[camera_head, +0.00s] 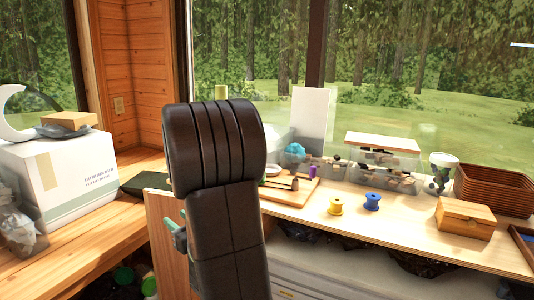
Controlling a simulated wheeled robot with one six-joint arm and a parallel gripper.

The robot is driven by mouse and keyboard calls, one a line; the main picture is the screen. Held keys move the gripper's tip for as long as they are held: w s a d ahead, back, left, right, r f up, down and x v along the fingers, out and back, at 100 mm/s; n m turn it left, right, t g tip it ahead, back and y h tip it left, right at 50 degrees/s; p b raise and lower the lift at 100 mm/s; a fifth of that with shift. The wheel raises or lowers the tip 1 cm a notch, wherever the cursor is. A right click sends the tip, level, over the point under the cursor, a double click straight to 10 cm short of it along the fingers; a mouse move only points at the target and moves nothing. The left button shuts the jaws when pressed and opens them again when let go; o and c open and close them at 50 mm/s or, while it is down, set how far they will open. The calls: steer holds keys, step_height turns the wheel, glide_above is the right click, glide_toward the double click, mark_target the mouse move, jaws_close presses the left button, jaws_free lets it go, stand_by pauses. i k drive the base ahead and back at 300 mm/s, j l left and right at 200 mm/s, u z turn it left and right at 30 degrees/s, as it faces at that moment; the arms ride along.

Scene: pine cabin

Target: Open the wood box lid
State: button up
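The small light-brown wood box (462,224) stands on the wooden counter at the right. Its lid (468,210) lies flat on top and looks shut. My dark arm rises in the middle of the view, well to the left of the box and apart from it. A small teal part beside the arm looks like a piece of my gripper (178,234). The rest of it is hidden behind the arm, and its opening cannot be made out.
A brown woven basket (497,188) stands just behind the box. A yellow spool (336,205) and a blue spool (372,201) stand to its left. Clear bins (384,160) and a patterned cup (442,170) stand behind.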

mark_target(476, 214)
steer(key=z, duration=1.6)
